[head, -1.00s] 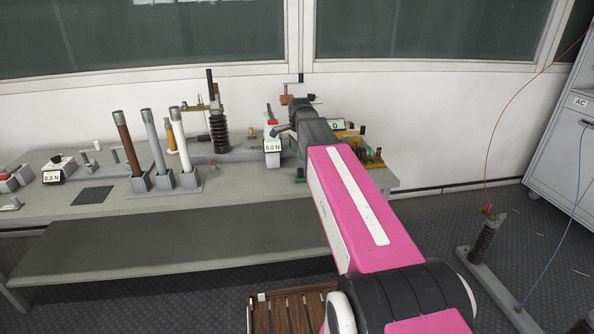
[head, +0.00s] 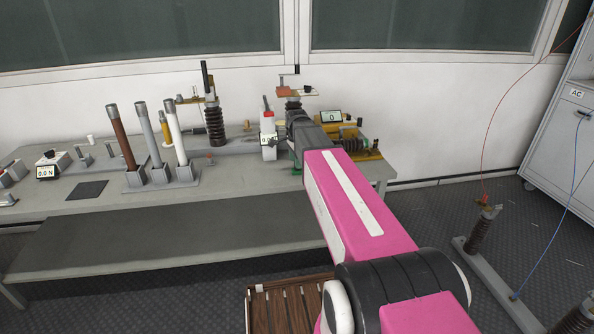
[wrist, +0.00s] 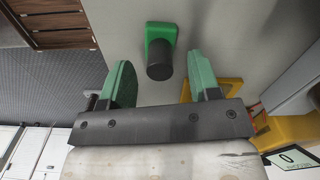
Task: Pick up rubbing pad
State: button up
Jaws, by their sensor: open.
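A green block with a black cylindrical knob, which seems to be the rubbing pad (wrist: 158,30), stands on the grey bench top in the wrist view. My gripper (wrist: 160,60) is open, with one green finger on each side of the black knob's line. The fingers look apart from the knob, and nothing is held. I cannot tell the height gap to the pad. In the head view my arm's end is low over the right part of the bench (head: 120,215) and hides most of the gripper; only a bit of green shows beside it.
A white force gauge (head: 267,128) stands just left of my arm's end. A yellow-based device with a display (head: 332,117) stands to its right. Three upright tubes (head: 146,135) and a dark square mat (head: 86,190) are further left. A wooden slatted surface (head: 285,310) is below.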

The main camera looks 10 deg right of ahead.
notch_tip(320, 180, down, 2)
jog(key=shift+f, duration=0.15)
jog(key=c, duration=1)
jog(key=shift+r, duration=0.8)
notch_tip(320, 180, up, 3)
jog(key=shift+f, duration=0.15)
jog(key=s+a+r, duration=0.2)
jog(key=a, duration=0.1)
jog(key=s+a+r, duration=0.2)
jog(key=a, duration=0.1)
jog(key=s+a+r, duration=0.2)
jog(key=a, duration=0.1)
jog(key=shift+s+a+r, duration=0.2)
jog(key=shift+a+r, duration=0.2)
